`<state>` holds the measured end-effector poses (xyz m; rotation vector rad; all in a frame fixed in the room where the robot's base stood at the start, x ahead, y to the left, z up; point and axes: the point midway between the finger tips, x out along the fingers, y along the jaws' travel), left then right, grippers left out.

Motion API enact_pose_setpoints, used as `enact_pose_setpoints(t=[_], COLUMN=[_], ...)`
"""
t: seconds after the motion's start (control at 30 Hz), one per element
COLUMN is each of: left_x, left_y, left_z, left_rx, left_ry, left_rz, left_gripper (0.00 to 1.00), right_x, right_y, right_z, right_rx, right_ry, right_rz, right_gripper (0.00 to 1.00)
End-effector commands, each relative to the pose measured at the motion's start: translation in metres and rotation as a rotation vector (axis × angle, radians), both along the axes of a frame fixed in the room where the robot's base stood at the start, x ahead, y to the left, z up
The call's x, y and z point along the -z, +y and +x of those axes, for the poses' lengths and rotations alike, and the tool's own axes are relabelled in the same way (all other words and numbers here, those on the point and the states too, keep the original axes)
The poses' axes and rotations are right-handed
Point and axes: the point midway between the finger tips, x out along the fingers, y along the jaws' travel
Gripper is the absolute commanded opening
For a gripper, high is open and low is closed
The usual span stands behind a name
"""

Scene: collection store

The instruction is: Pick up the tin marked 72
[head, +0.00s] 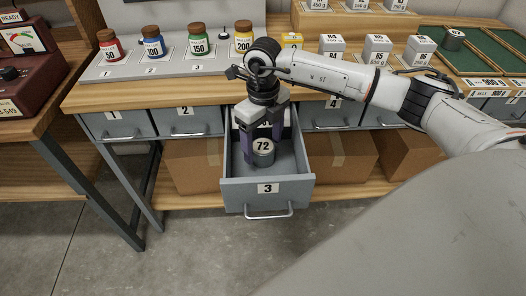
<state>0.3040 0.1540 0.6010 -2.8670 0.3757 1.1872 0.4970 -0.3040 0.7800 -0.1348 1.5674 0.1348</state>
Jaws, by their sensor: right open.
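The tin marked 72 (263,153) is a small grey cylinder with a white label. It stands upright inside the open drawer 3 (268,194), towards the middle. My right gripper (257,152) points down into the drawer from above. Its two purple-grey fingers are open, one left of the tin and one right of or behind it. I cannot tell whether either finger touches the tin. My left gripper is not in view.
Drawer 3's walls surround the right gripper closely. Closed drawers 1 (127,127) and 2 (186,122) are at left. Coloured jars, such as the green jar (199,46), stand on the counter behind. Cardboard boxes (192,167) sit on the shelf below.

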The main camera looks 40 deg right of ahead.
Motion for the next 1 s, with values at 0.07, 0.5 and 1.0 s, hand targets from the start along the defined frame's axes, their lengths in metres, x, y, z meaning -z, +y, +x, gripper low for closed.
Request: enact_pose_setpoints(t=[0.07,0.5,1.0], left_x=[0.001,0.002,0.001], left_y=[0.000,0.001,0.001], left_z=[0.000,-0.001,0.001], left_rx=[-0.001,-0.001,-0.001], left_ry=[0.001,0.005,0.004], left_rz=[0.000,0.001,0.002], left_gripper=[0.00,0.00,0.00], right_x=[0.009,0.014,0.000], right_y=[0.000,0.000,0.000], right_z=[0.000,0.000,0.002], right_rx=[0.001,0.001,0.001], right_ry=[0.001,-0.001,-0.005], right_rz=[0.001,0.000,0.001], right_gripper=[0.71,0.49,0.25])
